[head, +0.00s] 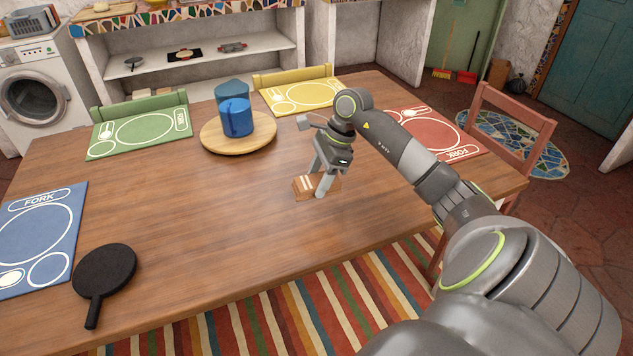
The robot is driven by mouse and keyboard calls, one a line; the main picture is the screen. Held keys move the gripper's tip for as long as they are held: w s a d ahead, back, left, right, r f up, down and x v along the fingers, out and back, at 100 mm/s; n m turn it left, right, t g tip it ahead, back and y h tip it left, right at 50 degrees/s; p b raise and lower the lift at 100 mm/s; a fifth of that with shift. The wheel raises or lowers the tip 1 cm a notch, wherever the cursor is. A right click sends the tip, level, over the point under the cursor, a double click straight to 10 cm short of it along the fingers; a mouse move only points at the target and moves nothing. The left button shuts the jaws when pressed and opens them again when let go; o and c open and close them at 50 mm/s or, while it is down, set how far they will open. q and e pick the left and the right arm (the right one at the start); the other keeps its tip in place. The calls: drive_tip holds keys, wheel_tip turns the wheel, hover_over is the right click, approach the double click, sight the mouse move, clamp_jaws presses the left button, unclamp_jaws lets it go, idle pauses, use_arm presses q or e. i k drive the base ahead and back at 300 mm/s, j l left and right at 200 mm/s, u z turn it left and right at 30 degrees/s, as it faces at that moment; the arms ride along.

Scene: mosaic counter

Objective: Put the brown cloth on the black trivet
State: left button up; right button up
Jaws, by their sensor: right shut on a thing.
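The brown cloth (302,185) has pale stripes and is on the wooden table or just above it, right of the table's middle; I cannot tell which. My right gripper (321,186) points down at the cloth and is shut on it, and its fingers hide part of the cloth. The black trivet (105,267) is round with a handle and lies flat at the table's front left. Its top is bare. It is well to the left of my right gripper. My left gripper is not in view.
A round wooden board (265,140) holds two blue mugs (237,119). Placemats lie around the table: blue (62,245), green (100,150), yellow (335,91) and red (462,142). The wooden tabletop (200,220) between the cloth and the trivet is clear.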

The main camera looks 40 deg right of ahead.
sight(104, 268)
drive_tip(key=j+u, duration=0.2)
drive_tip(key=j, duration=0.5)
drive_tip(key=i+j+u, duration=0.1)
drive_tip(key=j+u, duration=0.15)
drive_tip(key=j, duration=0.45)
